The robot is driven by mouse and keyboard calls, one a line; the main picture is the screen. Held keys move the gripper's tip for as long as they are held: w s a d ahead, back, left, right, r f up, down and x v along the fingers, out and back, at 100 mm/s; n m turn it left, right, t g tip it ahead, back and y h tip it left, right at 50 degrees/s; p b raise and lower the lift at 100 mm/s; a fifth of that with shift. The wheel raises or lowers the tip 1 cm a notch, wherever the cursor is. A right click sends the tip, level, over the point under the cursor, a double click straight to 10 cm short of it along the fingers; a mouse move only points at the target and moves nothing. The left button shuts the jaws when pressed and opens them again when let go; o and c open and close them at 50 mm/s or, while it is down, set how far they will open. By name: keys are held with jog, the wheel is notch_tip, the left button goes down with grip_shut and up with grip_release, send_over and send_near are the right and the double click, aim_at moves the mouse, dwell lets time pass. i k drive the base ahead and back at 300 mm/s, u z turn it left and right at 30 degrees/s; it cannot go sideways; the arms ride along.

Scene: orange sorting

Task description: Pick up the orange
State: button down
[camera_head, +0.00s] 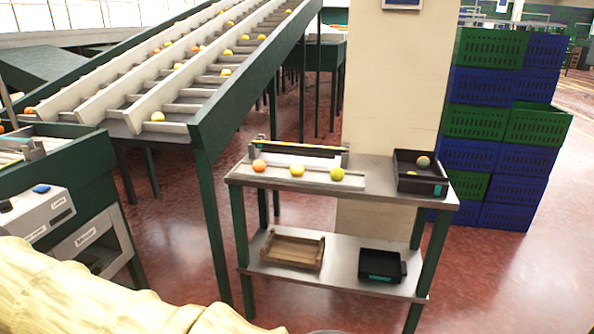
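An orange (259,165) sits at the left end of a pale strip on the upper shelf of a metal table (380,190). To its right on the same strip are a yellow-orange fruit (297,170) and a yellow-green fruit (337,174). The three stand apart in a row. My gripper is not in view, so its state and its place relative to the orange do not show.
A black tray (422,187) with fruit stands on the table's right end. The lower shelf holds a wooden tray (292,250) and a black tray (382,265). A sloped conveyor (245,90) is behind left; stacked crates (490,122) are right. Red floor (510,280) is open at right.

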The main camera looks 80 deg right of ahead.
aim_at(296, 170)
jog(key=z, duration=1.95)
jog(key=k, duration=1.3)
jog(key=z, duration=0.05)
jog(key=i, duration=0.55)
jog(key=z, duration=0.75)
jog(key=i, duration=0.7)
